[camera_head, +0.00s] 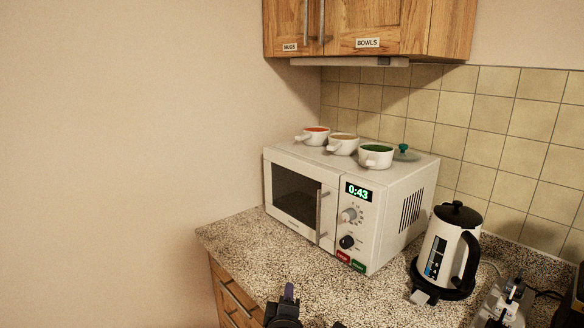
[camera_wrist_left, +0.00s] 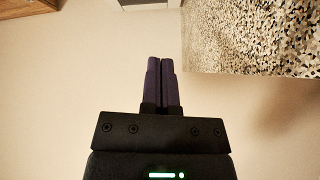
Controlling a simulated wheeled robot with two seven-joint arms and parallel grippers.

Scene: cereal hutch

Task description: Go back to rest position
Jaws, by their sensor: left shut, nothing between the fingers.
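My left gripper (camera_head: 288,292) shows at the bottom middle of the head view, in front of the speckled counter's front edge. In the left wrist view its two dark fingers (camera_wrist_left: 162,64) lie side by side, shut, with nothing between them. It is apart from the microwave. My right gripper is not in view.
A white microwave (camera_head: 335,238) reading 0:43 stands on the speckled counter (camera_head: 235,236), its door shut. Three handled bowls (camera_head: 342,145) and a green-knobbed lid (camera_head: 405,153) are on top. A kettle (camera_head: 441,250) stands right. Wooden cupboards (camera_head: 400,20) hang above.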

